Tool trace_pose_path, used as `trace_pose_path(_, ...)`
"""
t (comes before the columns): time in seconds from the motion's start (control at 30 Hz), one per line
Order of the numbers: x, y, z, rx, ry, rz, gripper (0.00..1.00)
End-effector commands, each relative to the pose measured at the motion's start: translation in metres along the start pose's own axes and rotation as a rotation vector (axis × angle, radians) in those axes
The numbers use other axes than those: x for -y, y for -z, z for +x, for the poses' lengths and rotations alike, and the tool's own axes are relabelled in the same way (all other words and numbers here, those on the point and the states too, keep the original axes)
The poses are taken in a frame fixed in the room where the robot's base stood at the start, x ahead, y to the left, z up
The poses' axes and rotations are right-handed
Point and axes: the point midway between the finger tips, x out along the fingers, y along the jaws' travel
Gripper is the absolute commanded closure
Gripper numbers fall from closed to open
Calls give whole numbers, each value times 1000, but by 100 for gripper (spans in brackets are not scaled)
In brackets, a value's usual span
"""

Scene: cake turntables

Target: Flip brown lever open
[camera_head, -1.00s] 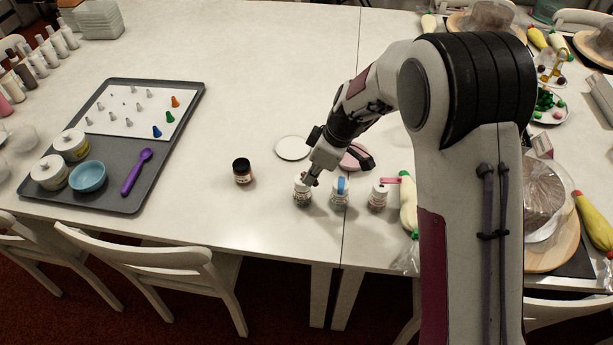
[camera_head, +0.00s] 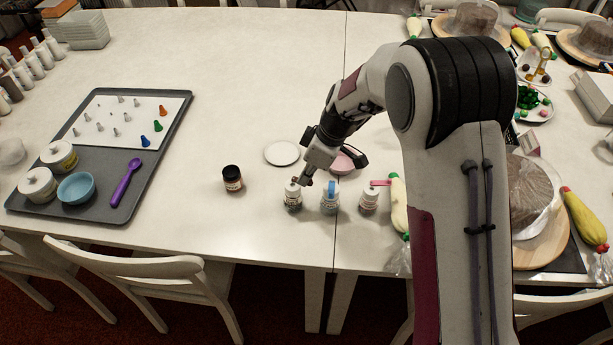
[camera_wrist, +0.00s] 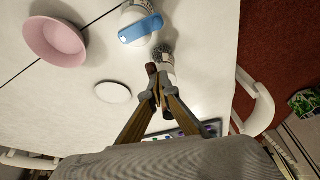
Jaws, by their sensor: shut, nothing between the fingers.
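Three small jars stand in a row near the front table edge. The left jar (camera_head: 293,199) is under my gripper (camera_head: 303,182); the middle one has a blue lever (camera_head: 330,190) and the right one a pink-red lever (camera_head: 380,183). In the wrist view, the left jar (camera_wrist: 166,66) is just beyond my gripper (camera_wrist: 158,92), whose fingers meet at the tips with nothing held. A brown piece, apparently the brown lever (camera_wrist: 151,71), shows at the fingertips by the jar's top. I cannot tell whether they touch. The blue lever (camera_wrist: 140,29) lies across its lid.
A dark-lidded jar (camera_head: 232,178) stands to the left. A white disc (camera_head: 282,153) and a pink bowl (camera_head: 343,163) lie behind the jars. A grey tray (camera_head: 95,205) is at the far left. The table between tray and dark-lidded jar is clear.

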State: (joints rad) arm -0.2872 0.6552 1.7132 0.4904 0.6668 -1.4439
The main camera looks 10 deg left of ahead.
Motion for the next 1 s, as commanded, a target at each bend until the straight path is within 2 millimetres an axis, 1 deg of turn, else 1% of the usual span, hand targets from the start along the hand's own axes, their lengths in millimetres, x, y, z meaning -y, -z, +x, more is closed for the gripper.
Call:
trace_pose_path(0.33,0,10,4,0,0,-1,100)
trace_pose_path(0.77,-1,11,4,0,0,-1,100)
trace_pose_path(1.0,6,15,5,0,0,-1,100)
